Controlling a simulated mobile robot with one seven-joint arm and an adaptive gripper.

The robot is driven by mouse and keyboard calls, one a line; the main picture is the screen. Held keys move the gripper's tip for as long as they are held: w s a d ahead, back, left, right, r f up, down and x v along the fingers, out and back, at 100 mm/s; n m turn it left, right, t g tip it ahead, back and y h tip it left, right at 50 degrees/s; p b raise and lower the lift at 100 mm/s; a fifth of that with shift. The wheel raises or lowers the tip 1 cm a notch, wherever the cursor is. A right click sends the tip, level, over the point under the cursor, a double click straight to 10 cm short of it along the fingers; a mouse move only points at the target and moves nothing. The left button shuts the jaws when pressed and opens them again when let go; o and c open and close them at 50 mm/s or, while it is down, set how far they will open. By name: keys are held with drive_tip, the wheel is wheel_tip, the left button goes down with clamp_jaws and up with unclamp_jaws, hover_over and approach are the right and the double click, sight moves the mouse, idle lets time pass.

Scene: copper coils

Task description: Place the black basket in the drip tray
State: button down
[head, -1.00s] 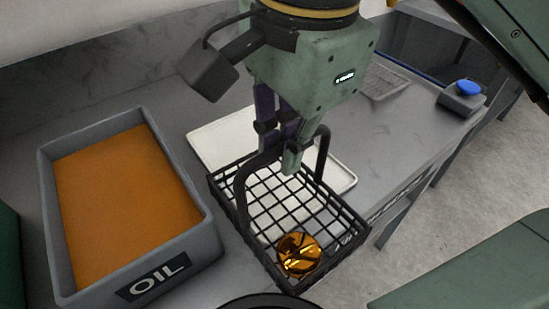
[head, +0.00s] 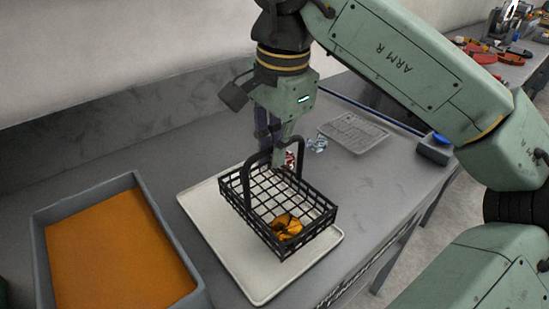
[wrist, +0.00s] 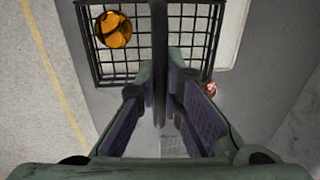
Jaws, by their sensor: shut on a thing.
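The black basket (head: 305,201) is a wire basket with an arched handle, and a copper coil (head: 286,226) lies inside it. My gripper (head: 280,158) is shut on the basket's handle. The drip tray (head: 211,222) is the flat, cream-white tray on the bench, and in the head view the basket is over it. I cannot tell whether the basket touches the tray. In the wrist view the handle runs between my fingers (wrist: 160,95), with the basket (wrist: 183,45) and the coil (wrist: 113,29) beyond. The tray (wrist: 232,30) shows beside the basket there.
A grey bin of orange oil (head: 118,258) stands left of the tray. Behind the basket lie a small red-and-white item (head: 289,160) and a clear crumpled item (head: 317,144).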

drive_tip(key=shift+w+f+p, duration=0.2)
drive_tip(key=shift+f+p, duration=0.05)
drive_tip(key=shift+f, duration=0.65)
drive_tip(key=shift+w+f+p, duration=0.15)
drive_tip(key=shift+f+p, duration=0.1)
drive_tip(key=shift+f, duration=0.65)
drive_tip(key=c, duration=2.2)
unclamp_jaws()
drive_tip(key=shift+f, duration=0.15)
drive_tip(key=o, duration=0.5)
drive_tip(key=r, duration=0.8)
drive_tip(key=s+r, duration=0.1)
drive_tip(key=r, duration=0.3)
drive_tip(key=shift+d+r, duration=0.15)
drive_tip(key=shift+d, duration=0.25)
